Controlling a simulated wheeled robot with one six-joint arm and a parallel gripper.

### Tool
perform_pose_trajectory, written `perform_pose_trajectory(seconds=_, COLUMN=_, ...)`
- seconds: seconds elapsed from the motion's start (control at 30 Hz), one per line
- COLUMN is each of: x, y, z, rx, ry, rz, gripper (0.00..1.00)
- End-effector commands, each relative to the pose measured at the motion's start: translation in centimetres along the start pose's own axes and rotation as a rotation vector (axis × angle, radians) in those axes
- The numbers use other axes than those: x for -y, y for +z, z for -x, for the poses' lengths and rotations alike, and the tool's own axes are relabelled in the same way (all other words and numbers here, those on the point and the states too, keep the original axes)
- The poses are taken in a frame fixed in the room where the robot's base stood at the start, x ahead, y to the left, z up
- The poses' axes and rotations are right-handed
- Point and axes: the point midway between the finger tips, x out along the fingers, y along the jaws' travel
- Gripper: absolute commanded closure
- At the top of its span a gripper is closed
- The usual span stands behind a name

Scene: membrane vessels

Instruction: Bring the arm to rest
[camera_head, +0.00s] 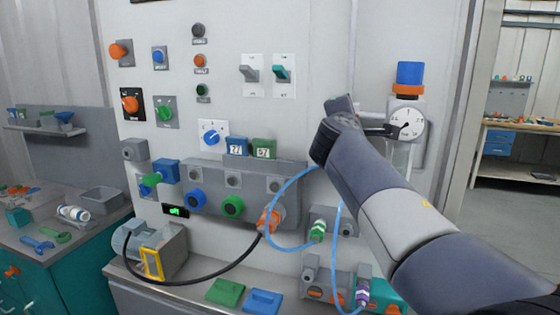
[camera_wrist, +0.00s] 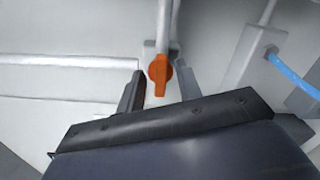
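My gripper (camera_wrist: 159,72) shows in the wrist view with its two dark fingers apart. An orange valve handle (camera_wrist: 158,74) on a pale pipe appears between the fingertips, with narrow gaps on both sides; its depth relative to them is hard to judge. Nothing is visibly held. In the head view my arm (camera_head: 385,200) reaches up from the lower right towards the panel. Its wrist end is left of a round dial gauge (camera_head: 407,122) with a blue cap (camera_head: 409,76).
Blue tubing (camera_head: 273,205) loops close to my wrist and shows in the wrist view (camera_wrist: 292,74). A black hose (camera_head: 205,281) runs to the pump (camera_head: 150,248). Knobs and switches cover the panel (camera_head: 225,110). A teal workbench (camera_head: 85,258) stands left; open floor (camera_head: 500,215) lies right.

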Motion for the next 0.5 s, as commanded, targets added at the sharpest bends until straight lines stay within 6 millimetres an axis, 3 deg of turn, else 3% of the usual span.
perform_pose_trajectory(seconds=0.2, x=-0.46, y=0.12, z=0.04, rx=0.0, ry=-0.001, rz=0.182, gripper=0.66)
perform_pose_trajectory(seconds=0.5, x=-0.21, y=-0.01, z=0.04, rx=0.0, ry=0.001, rz=0.283, gripper=0.66)
